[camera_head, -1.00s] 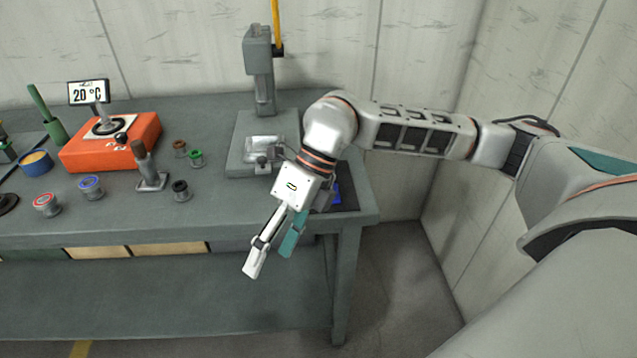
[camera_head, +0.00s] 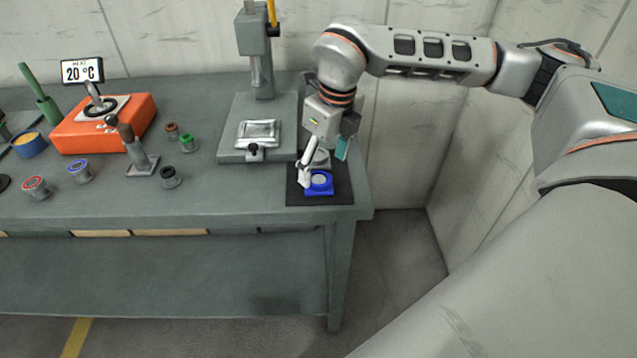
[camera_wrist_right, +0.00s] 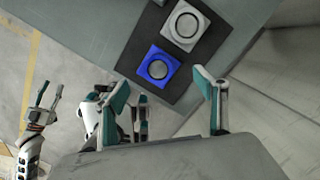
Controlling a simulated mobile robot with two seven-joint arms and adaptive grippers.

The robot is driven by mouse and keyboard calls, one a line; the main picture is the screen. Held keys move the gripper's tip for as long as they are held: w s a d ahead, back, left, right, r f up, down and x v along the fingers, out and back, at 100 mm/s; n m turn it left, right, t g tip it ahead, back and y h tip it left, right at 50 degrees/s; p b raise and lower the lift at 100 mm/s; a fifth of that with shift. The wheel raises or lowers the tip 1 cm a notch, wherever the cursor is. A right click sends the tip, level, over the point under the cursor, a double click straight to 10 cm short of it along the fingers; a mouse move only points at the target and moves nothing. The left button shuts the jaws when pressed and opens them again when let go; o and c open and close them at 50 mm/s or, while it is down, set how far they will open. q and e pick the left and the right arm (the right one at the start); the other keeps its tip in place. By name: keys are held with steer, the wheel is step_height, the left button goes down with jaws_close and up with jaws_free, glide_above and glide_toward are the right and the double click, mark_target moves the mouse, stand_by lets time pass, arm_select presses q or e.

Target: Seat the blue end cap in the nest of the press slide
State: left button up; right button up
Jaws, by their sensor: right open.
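The blue end cap (camera_head: 320,188) is a square blue piece with a grey round centre; it lies on a black mat (camera_head: 296,199) at the bench's front right corner. It also shows in the wrist view (camera_wrist_right: 150,73). My right gripper (camera_head: 323,166) is open above the mat, pointing down, one finger in front of the cap's left side. In the wrist view the cap lies ahead of and between its fingers (camera_wrist_right: 160,84); contact is not visible. The press slide (camera_head: 258,134) is a silver square frame with a dark front knob. My left gripper (camera_wrist_right: 49,91) appears small, its fingers apart.
A light grey end cap (camera_wrist_right: 185,25) lies behind the blue one on the mat. The press column (camera_head: 259,60) rises behind the slide. Several spools, a clamp-like lever (camera_head: 139,152) and an orange box (camera_head: 103,125) stand to the left.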

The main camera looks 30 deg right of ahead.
mark_target(319, 180)
steer(key=f, duration=0.2)
steer(key=w+f, duration=0.1)
steer(key=f, duration=0.1)
steer(key=shift+a, duration=0.2)
steer(key=shift+s, duration=0.1)
steer(key=c, duration=1.9)
steer(key=shift+o, duration=0.2)
steer(key=shift+r, duration=0.1)
